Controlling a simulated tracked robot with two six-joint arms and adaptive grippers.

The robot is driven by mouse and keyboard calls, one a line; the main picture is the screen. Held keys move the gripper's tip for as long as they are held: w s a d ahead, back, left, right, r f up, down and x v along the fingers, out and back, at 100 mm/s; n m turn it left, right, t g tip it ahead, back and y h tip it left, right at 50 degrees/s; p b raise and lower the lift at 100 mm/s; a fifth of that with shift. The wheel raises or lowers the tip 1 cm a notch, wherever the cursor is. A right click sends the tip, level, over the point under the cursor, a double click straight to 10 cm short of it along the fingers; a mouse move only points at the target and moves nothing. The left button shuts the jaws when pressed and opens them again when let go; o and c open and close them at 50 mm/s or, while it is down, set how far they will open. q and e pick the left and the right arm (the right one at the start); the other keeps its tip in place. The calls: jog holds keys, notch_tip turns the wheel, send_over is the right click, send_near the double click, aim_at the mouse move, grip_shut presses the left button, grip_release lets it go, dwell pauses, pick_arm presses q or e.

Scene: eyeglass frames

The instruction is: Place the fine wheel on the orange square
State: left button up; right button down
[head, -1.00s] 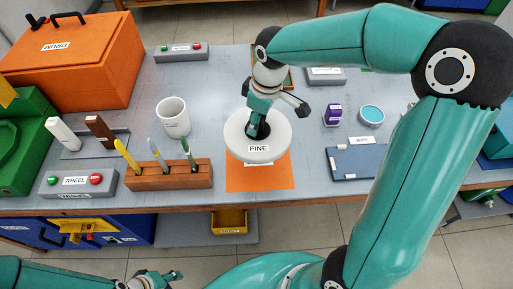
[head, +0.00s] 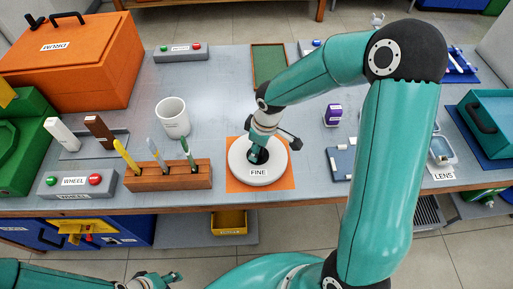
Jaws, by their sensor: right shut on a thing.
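The fine wheel, a white disc (head: 258,174) labelled FINE, is over the orange square (head: 234,184). Orange shows at its left, front and right edges, and the wheel looks to be lying on it or just above it; I cannot tell which. My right gripper (head: 258,154) reaches down from above and is shut on the wheel at its dark centre. My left gripper (head: 172,277) is at the bottom edge, away from the table; its fingers are too small to judge.
A wooden block with tools (head: 170,181) stands left of the square. A white mug (head: 173,117) is behind it. A WHEEL button box (head: 78,184) is at the front left. A purple box (head: 333,114) and a blue pad (head: 341,163) are to the right. A green tray (head: 268,66) lies behind.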

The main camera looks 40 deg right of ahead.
aim_at(263, 158)
jog(key=c, duration=0.6)
grip_release()
jog(key=r, duration=0.4)
jog(key=s+r, duration=0.1)
jog(key=r, duration=0.7)
jog(key=shift+s+d, duration=0.3)
jog(key=shift+d, duration=0.1)
